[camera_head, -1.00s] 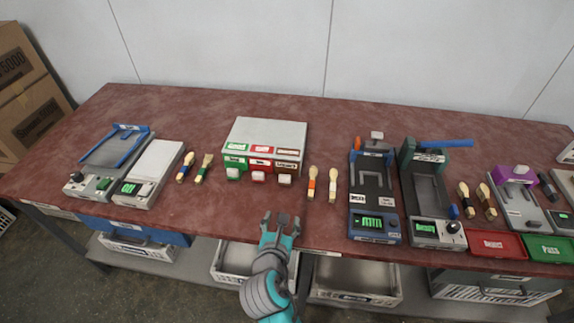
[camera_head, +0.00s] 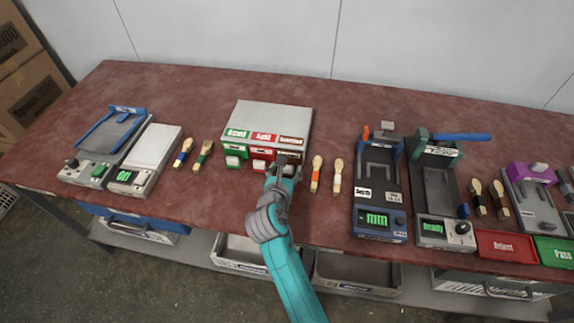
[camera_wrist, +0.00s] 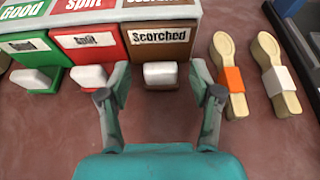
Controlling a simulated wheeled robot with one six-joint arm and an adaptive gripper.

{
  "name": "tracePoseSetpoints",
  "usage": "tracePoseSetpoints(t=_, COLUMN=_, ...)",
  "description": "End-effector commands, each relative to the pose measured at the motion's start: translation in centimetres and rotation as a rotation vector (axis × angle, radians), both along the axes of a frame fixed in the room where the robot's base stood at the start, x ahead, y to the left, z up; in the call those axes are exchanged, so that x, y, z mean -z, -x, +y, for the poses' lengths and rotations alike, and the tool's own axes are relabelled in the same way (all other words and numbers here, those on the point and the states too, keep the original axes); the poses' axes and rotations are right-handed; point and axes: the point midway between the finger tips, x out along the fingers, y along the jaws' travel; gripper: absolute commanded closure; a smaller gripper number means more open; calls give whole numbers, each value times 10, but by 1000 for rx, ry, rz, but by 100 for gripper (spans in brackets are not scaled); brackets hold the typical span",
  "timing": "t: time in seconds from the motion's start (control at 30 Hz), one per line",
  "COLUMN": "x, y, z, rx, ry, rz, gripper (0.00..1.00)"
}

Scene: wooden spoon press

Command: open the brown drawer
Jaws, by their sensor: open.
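The brown drawer (camera_wrist: 162,46), labelled "Scorched", is the rightmost of three drawers in a grey cabinet (camera_head: 273,115). It looks shut, and its white block handle (camera_wrist: 160,74) sticks out toward me in the wrist view. My gripper (camera_wrist: 159,95) is open, with one finger on each side of the handle and slightly nearer to me. Whether a finger touches the handle cannot be told. In the head view my gripper (camera_head: 282,164) covers most of the brown drawer's front.
The red drawer (camera_wrist: 90,46) and green drawer (camera_wrist: 31,48) sit directly left, their handles sticking out too. Two wooden spoons, one with an orange band (camera_wrist: 232,78) and one with a white band (camera_wrist: 278,80), lie close to the right. The table (camera_head: 225,200) in front is clear.

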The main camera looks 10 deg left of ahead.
Motion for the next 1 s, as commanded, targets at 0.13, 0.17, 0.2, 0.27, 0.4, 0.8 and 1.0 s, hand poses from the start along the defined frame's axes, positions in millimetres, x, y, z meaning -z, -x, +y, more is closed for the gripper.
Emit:
tracePoseSetpoints(t=0.13, x=6, y=-16, z=-1, rx=1, ry=-1, rz=0, gripper=35)
tracePoseSetpoints(t=0.17, x=7, y=-18, z=-1, rx=1, ry=-1, rz=0, gripper=35)
tracePoseSetpoints(t=0.2, x=9, y=-20, z=-1, rx=0, ry=0, rz=0, gripper=35)
tracePoseSetpoints(t=0.27, x=10, y=-23, z=-1, rx=0, ry=0, rz=0, gripper=35)
tracePoseSetpoints(t=0.4, x=10, y=-24, z=-1, rx=0, ry=-1, rz=0, gripper=35)
tracePoseSetpoints(t=0.8, x=10, y=-24, z=-1, rx=0, ry=0, rz=0, gripper=93)
tracePoseSetpoints(t=1.0, x=10, y=-24, z=-1, rx=0, ry=0, rz=0, gripper=100)
